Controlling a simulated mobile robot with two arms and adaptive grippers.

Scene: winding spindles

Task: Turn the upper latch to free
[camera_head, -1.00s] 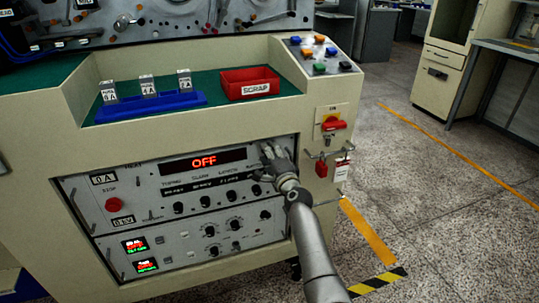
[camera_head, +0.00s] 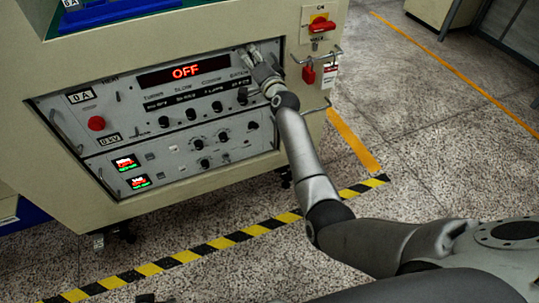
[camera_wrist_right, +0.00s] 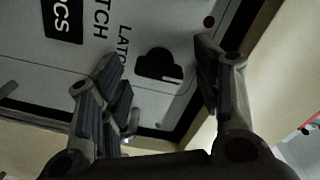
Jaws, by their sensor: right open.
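A black knob (camera_wrist_right: 160,66) with a pale mark on its edge sits beside the printed word LATCH on the grey panel in the right wrist view. I take it for the upper latch. My right gripper (camera_wrist_right: 160,78) is open, with its fingers on either side of the knob; I cannot tell whether they touch it. In the head view my right gripper (camera_head: 262,70) is at the upper right corner of the control panel (camera_head: 240,140) and hides the knob there. My left gripper is not in view.
Several black knobs, including one (camera_head: 242,96), run along the panel left of my gripper. A red display (camera_head: 186,71) reads OFF. Striped floor tape (camera_head: 220,242) runs in front.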

